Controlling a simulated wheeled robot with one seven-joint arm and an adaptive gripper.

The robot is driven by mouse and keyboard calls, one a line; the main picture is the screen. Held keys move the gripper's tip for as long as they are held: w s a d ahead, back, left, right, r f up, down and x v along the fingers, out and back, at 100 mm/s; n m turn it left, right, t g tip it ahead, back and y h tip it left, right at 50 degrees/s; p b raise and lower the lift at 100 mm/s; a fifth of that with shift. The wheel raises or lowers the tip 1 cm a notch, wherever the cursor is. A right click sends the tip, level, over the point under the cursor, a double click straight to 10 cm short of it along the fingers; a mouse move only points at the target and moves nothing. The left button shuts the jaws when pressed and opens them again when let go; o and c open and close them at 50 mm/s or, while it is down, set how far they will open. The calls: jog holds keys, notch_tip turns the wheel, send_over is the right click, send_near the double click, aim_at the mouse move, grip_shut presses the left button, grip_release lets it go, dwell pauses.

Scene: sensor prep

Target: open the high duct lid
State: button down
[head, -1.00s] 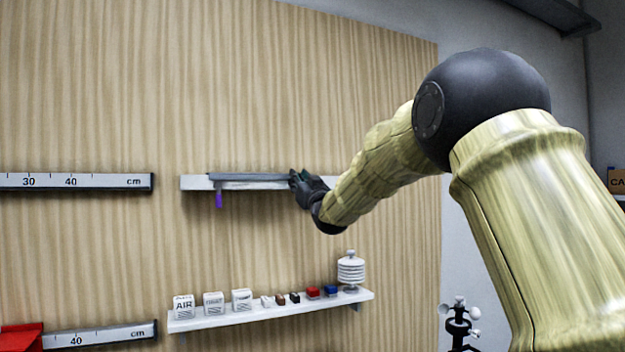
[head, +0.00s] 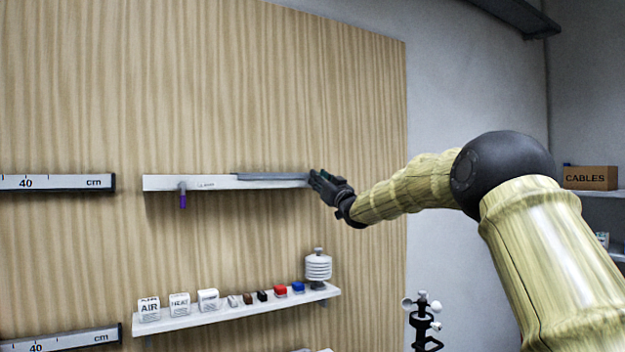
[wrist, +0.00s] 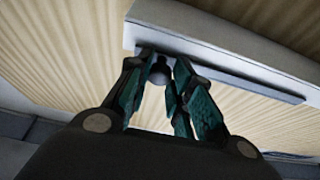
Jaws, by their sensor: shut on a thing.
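The high duct (head: 160,183) is a long pale rail on the wooden wall panel. Its grey lid (head: 270,177) covers the right part, and the left part is uncovered, with small lettering showing. My gripper (head: 318,180) is at the right end of the lid. In the wrist view the fingers are shut on a small round grey knob (wrist: 160,70) at the end of the lid. The lid shows there as a dark grey strip (wrist: 240,82) beside the pale duct (wrist: 210,32). The duct's right end is hidden by my gripper in the head view.
A purple tab (head: 183,200) hangs at the duct's left. Below, a white shelf (head: 220,314) holds several small blocks and a white ribbed sensor (head: 318,267). A dark stand with white cups (head: 424,320) is lower right. A CABLES box (head: 590,178) is far right.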

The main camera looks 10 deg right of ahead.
dwell(0.3)
jog(key=c, duration=1.2)
grip_release()
jog(key=shift+r, duration=0.1)
jog(key=shift+s, duration=0.1)
jog(key=v, duration=1.2)
